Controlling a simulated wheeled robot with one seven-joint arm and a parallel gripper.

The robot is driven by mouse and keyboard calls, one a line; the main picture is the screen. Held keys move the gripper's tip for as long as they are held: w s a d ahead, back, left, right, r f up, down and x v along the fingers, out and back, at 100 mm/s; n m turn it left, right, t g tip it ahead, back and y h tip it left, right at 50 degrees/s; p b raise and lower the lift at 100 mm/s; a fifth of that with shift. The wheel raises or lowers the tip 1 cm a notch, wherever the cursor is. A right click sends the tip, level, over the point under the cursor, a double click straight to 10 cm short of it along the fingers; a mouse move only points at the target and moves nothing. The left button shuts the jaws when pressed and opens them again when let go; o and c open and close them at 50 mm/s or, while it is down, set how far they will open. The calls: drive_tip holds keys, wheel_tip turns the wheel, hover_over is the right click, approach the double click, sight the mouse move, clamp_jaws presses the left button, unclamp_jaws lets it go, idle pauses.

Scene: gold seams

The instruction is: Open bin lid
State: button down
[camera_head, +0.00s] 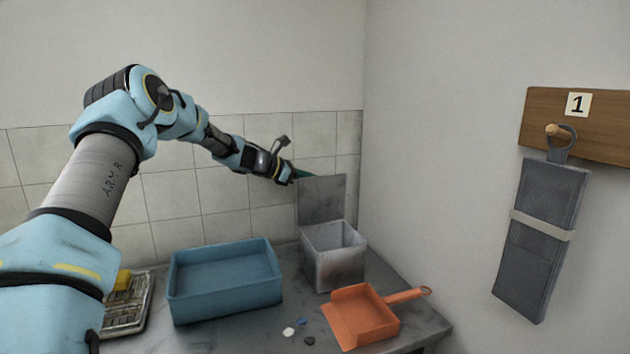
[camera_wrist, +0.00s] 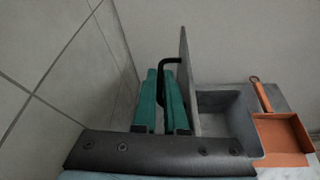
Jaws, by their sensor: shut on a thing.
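The grey metal bin (camera_head: 340,272) stands on the table near the wall corner. Its lid (camera_head: 325,200) is raised, standing about upright at the bin's back left, and the bin's mouth is uncovered. My gripper (camera_head: 298,174) is at the lid's upper left. In the wrist view, my gripper's green fingers (camera_wrist: 164,80) are shut on the black lid handle (camera_wrist: 172,61), beside the lid (camera_wrist: 187,85). The open bin (camera_wrist: 230,120) shows to the right of the lid. In the head view the handle is hidden.
A blue tray (camera_head: 225,297) is left of the bin, and an orange dustpan (camera_head: 362,316) is in front. Small bits (camera_head: 288,332) lie between them. A wire rack with a yellow sponge (camera_head: 122,280) is far left. A grey pouch (camera_head: 540,240) hangs on the right wall.

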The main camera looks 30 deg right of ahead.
drive_tip(key=c, duration=1.2)
unclamp_jaws()
drive_tip(key=shift+f, duration=0.15)
drive_tip(key=shift+c, duration=0.2)
drive_tip(key=shift+a, duration=0.1)
drive_tip(key=shift+w+a, duration=0.1)
drive_tip(key=shift+a, duration=0.3)
drive_tip(key=b+v, duration=0.3)
drive_tip(key=v, duration=0.7)
drive_tip(key=shift+r, duration=0.35)
drive_tip(key=shift+d, duration=0.1)
